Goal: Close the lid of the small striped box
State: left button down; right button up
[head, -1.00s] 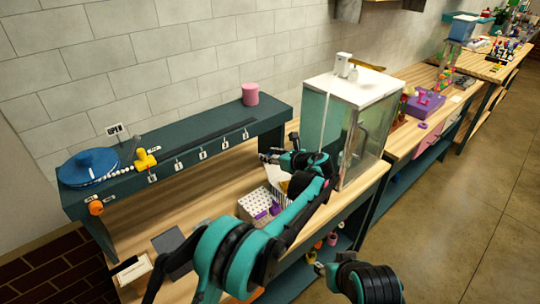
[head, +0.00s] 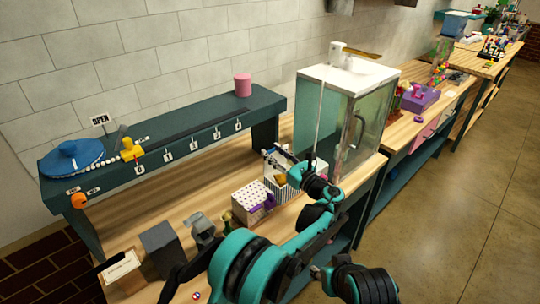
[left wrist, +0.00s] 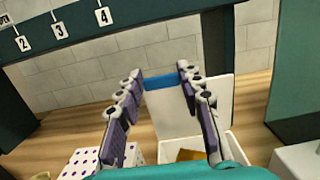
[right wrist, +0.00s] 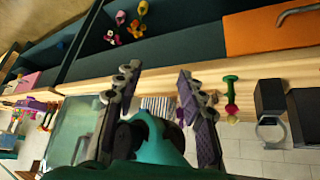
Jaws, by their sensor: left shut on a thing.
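The small striped box (head: 293,189) stands on the wooden bench left of the glass cabinet, its white lid (left wrist: 213,101) raised. Something gold lies inside the box. The lid has a blue strip (left wrist: 160,80) at its upper edge. My left gripper (left wrist: 162,72) is at that edge, with the strip between its fingertips; in the head view it shows at the box's far side (head: 276,153). The lid is partly hidden by my arm in the head view. My right gripper (right wrist: 157,74) is open and empty in front of the bench; the striped side shows beyond it.
A purple-dotted white box (head: 249,199) stands just left of the striped box. The glass cabinet (head: 345,120) is close on the right. A dark grey box (head: 163,247) stands at the front left. The teal shelf (head: 190,135) runs behind the bench.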

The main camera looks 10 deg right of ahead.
jog(key=shift+f, duration=0.25)
dwell(0.5)
